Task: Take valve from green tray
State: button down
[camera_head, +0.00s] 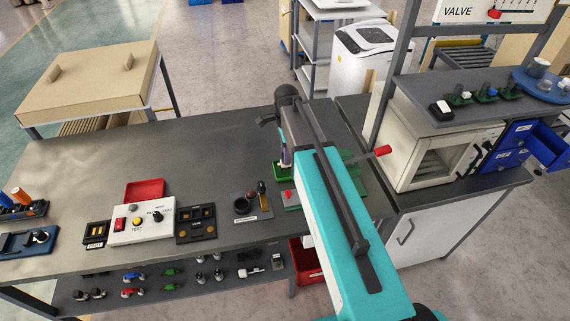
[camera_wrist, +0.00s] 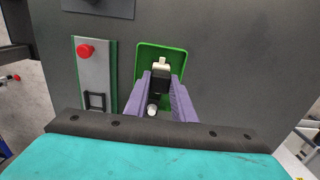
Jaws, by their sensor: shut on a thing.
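The green tray (camera_wrist: 178,53) lies on the dark table in the wrist view. The valve (camera_wrist: 160,72), a small black and white part, is between the two purple fingers of my gripper (camera_wrist: 161,84). The fingers are shut on it, over the tray. I cannot tell whether the valve still touches the tray floor. In the head view, the green tray (camera_head: 281,176) shows beside my arm, with my gripper (camera_head: 286,156) above it. My arm hides part of that area, and the valve is not clear there.
A panel with a red button (camera_wrist: 85,50) lies left of the tray. A red tray (camera_head: 145,189) and a white test box (camera_head: 142,225) stand further left. A white oven-like box (camera_head: 437,150) stands to the right. The table's back left is clear.

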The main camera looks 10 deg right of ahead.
jog(key=shift+r+p, duration=1.05)
jog(key=shift+r, duration=1)
